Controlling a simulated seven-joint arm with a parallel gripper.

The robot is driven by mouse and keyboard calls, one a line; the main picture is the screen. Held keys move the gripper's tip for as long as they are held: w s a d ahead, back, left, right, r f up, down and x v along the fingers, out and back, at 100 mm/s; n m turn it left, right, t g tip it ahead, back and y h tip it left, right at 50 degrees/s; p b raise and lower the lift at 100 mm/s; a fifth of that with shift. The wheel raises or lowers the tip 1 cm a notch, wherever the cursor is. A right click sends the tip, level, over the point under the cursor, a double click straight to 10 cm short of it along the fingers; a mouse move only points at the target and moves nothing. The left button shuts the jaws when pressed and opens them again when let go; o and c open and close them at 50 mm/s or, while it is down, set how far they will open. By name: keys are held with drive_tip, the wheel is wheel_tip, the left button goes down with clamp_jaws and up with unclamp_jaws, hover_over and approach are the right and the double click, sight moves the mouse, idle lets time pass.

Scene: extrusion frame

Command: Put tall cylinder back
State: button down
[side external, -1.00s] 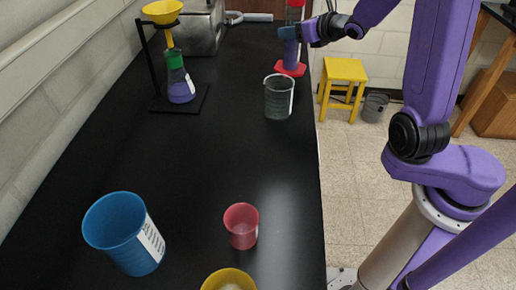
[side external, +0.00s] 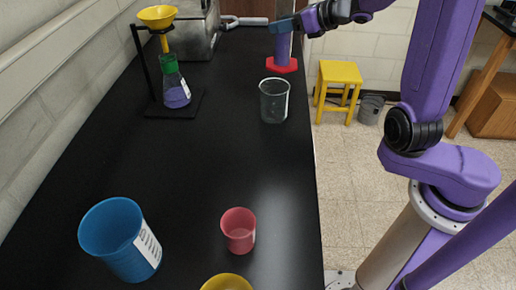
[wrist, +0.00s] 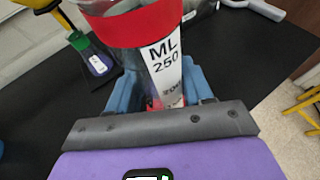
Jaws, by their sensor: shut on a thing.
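The tall cylinder (side external: 283,47) is a narrow measuring cylinder with a red six-sided base (side external: 282,65), at the far right end of the black bench. My gripper (side external: 284,25) is shut around its shaft, well above the base. In the wrist view the cylinder (wrist: 167,75) stands between my blue fingers (wrist: 160,95), with a red band and a white label reading "ML 250". Its top is cut off by both frames. I cannot tell whether the base touches the bench.
A clear beaker (side external: 274,102) stands just nearer than the cylinder. A funnel stand (side external: 142,60) holds a flask (side external: 175,88) at the left. A blue cup (side external: 112,232), red cup (side external: 238,232) and yellow cup (side external: 228,282) are near. The bench's middle is clear.

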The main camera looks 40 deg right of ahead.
drive_tip(key=s+a+r+n+g+y, duration=0.2)
drive_tip(key=s+a+n+g+y, duration=0.15)
drive_tip(key=s+a, duration=0.2)
drive_tip(key=s+a+r+n+g+y, duration=0.3)
drive_tip(key=s+a+n+y, duration=0.15)
drive_tip(key=a, duration=0.25)
drive_tip(key=s+a+n+g+y, duration=0.1)
drive_tip(key=s+a+n+g, duration=0.1)
drive_tip(key=s+n+g, duration=0.5)
drive_tip(key=s+a+n+g+y, duration=0.1)
drive_tip(key=s+a+n+g, duration=0.15)
drive_tip(key=s, duration=0.85)
drive_tip(key=w+a+f, duration=0.3)
drive_tip(key=w+f, duration=0.3)
drive_tip(key=w+a+f, duration=0.3)
drive_tip(key=w+f, duration=0.3)
drive_tip(key=f, duration=0.1)
drive_tip(key=shift+g, duration=0.3)
drive_tip(key=shift+f, duration=0.25)
drive_tip(key=shift+c, duration=2.3)
unclamp_jaws()
